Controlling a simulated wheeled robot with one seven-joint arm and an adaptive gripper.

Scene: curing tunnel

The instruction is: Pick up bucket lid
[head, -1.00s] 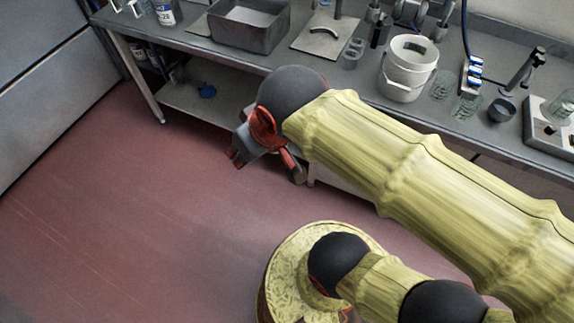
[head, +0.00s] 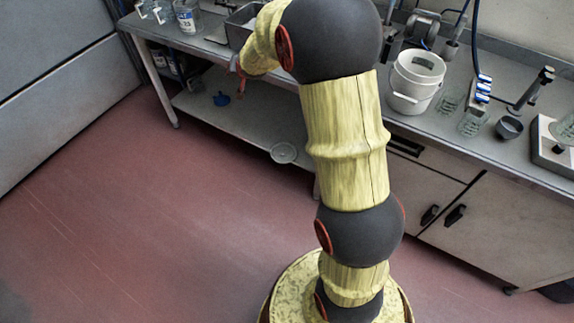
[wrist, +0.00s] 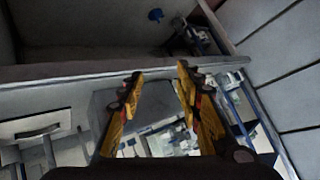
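A round, pale, flat disc that looks like the bucket lid (head: 284,153) lies on the lower shelf under the bench in the head view, left of my arm. I cannot make it out in the wrist view. The white bucket (head: 416,82) stands uncovered on the bench top, right of my arm. My gripper (wrist: 158,78) is open in the wrist view, its two yellow fingers apart with nothing between them. In the head view it is mostly hidden behind my arm, near the bench's front edge, above and left of the disc.
The bench (head: 212,50) carries a grey basin (head: 240,28), a labelled jar (head: 187,17), glassware and a black cup (head: 509,127). A small blue object (head: 221,99) lies on the lower shelf (head: 250,122). Cabinets (head: 480,225) close the bench's right side. The red floor is clear.

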